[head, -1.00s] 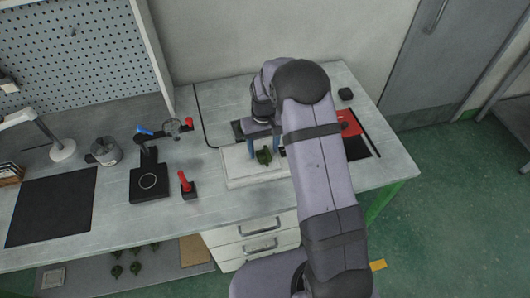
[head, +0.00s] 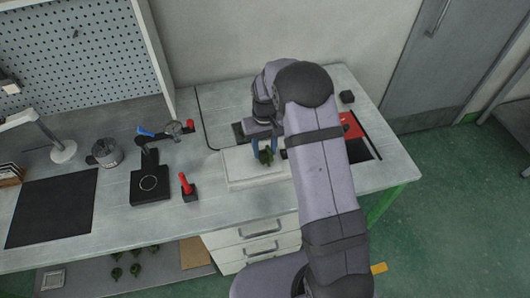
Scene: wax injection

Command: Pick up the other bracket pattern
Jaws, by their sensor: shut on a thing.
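A small dark green bracket pattern (head: 266,157) is at the white block-like tray (head: 237,172) on the bench. My gripper (head: 265,150), with blue fingers, is shut on this green pattern, one finger at each side. I cannot tell whether the pattern still touches the white surface. My arm hides the right end of the tray. Several similar green pieces (head: 135,269) lie on the shelf below the bench.
A black stand (head: 150,185) and a red-handled tool (head: 187,188) stand left of the tray. A metal pot (head: 106,152) and a black mat (head: 52,212) are farther left. A red-and-black panel (head: 352,127) lies right of my arm.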

